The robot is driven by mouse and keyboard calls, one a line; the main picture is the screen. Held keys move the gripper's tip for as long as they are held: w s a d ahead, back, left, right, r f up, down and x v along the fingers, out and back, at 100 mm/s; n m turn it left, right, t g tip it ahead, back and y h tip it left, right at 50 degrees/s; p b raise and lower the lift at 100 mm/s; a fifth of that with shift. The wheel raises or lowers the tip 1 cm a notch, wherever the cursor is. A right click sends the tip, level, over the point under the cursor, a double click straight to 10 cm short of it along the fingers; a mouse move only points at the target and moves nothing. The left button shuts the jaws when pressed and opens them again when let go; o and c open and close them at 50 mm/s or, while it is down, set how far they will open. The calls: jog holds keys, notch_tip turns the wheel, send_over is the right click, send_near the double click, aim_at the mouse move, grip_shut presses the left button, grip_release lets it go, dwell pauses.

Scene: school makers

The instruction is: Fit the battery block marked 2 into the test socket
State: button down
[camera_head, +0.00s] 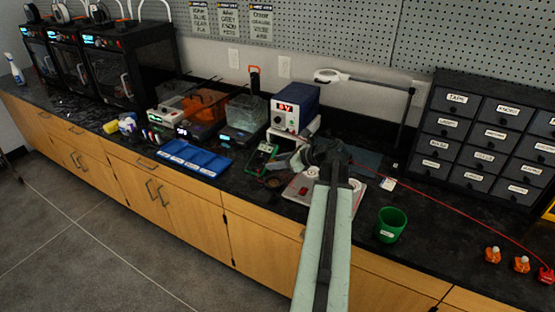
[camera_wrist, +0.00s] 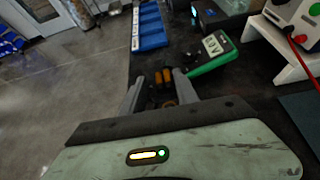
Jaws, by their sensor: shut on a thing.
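In the wrist view my gripper (camera_wrist: 160,97) is shut on a small dark block with orange cylinders (camera_wrist: 167,76), which looks like a battery block. No number on it can be read. In the head view my gripper (camera_head: 296,158) is over the worktop in front of the blue power supply, and the held block cannot be made out. A pale board with red parts (camera_head: 298,190) lies partly hidden under my arm; I cannot tell whether it is the test socket. A green meter (camera_head: 262,157) lies left of my gripper and also shows in the wrist view (camera_wrist: 213,50).
A blue tray (camera_head: 195,158) lies to the left. The blue power supply (camera_head: 295,107) stands on a white riser behind. A green cup (camera_head: 390,224) stands to the right, with small orange items (camera_head: 493,255) further right. A red cable crosses the worktop.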

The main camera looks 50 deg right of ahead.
aim_at(277, 184)
jog(key=shift+f+b, duration=2.85)
jog(key=shift+f, duration=0.15)
jog(key=shift+f+b, duration=0.65)
jog(key=shift+b, duration=0.05)
jog(key=c, duration=1.2)
grip_release()
jog(key=shift+r, duration=0.1)
jog(key=shift+p+v, duration=0.85)
jog(key=shift+v, duration=0.5)
jog(key=shift+p+v, duration=1.9)
jog(key=shift+v, duration=2.25)
